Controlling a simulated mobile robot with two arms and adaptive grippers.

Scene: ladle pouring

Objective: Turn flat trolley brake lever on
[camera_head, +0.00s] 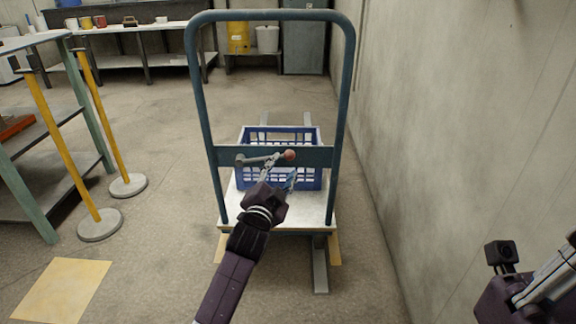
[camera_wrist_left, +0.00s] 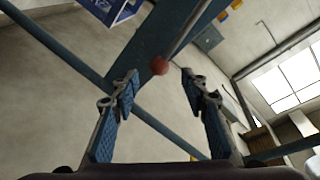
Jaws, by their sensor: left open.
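The flat trolley (camera_head: 327,214) stands ahead, with a tall blue-grey push frame. The brake lever (camera_head: 262,160) is a grey bar on the frame's crossbar with a red ball knob (camera_head: 289,155) at its right end. My left gripper (camera_head: 280,178) is open just below the knob, in front of the crossbar. In the left wrist view, the red knob (camera_wrist_left: 159,66) lies beyond and between the open fingertips (camera_wrist_left: 162,85), with no contact that I can make out.
A blue crate (camera_head: 306,137) sits on the trolley. A concrete wall (camera_head: 450,130) is close on the right. Yellow posts (camera_head: 55,140) and a shelf table stand at left. A yellow floor plate (camera_head: 62,290) lies at lower left.

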